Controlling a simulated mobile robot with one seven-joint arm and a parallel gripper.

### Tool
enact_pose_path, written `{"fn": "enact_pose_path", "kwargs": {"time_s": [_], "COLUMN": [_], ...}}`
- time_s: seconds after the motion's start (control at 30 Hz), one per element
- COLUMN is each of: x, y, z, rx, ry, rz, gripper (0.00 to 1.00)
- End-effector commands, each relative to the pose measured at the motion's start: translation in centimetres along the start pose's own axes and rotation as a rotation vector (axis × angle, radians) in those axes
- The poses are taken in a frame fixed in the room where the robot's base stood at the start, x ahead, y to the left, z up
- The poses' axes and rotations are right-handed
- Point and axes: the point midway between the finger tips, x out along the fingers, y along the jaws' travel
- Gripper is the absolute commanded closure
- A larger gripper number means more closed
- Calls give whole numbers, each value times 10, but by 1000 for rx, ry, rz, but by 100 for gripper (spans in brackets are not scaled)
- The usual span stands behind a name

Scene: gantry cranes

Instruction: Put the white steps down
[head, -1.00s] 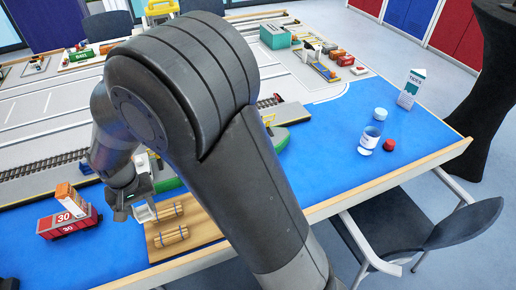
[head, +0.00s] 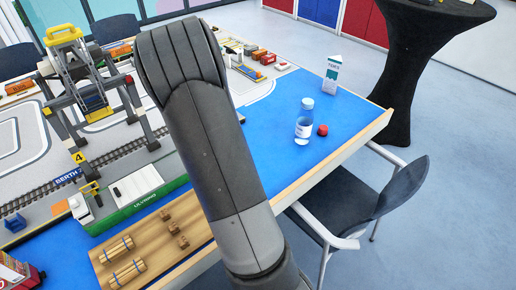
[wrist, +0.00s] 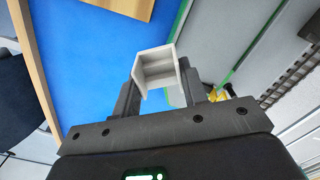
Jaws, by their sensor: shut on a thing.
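The white steps (wrist: 157,68) are a small pale block with an angled, stepped shape. In the wrist view my gripper (wrist: 160,86) is shut on them, one dark finger on each side. The steps appear held above the blue mat (wrist: 92,60), with no contact to it that I can make out. In the head view my arm hides the gripper and the steps.
The head view shows a green and white ship (head: 137,194), a gantry crane (head: 95,105) and a wooden board (head: 165,240) with bundles and small blocks. Blue mat between is clear.

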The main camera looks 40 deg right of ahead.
Motion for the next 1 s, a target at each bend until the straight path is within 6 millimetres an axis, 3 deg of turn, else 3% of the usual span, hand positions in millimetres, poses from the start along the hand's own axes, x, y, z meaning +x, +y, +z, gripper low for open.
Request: {"fn": "enact_pose_path", "kwargs": {"time_s": [0.1, 0.3, 0.5, 0.6, 0.77, 0.87, 1.0], "x": [-2, -5, -9, -10, -8, 0, 20], "y": [51, 142, 218, 241, 253, 240, 209], "z": [-47, -106, -139, -147, -153, -156, -162], "rx": [139, 350, 507, 554, 585, 587, 585], "ry": [4, 12, 21, 24, 26, 26, 26], "rz": [-3, -6, -9, -10, -10, -9, -8], "gripper": [83, 83, 83, 83, 83, 83, 83]}}
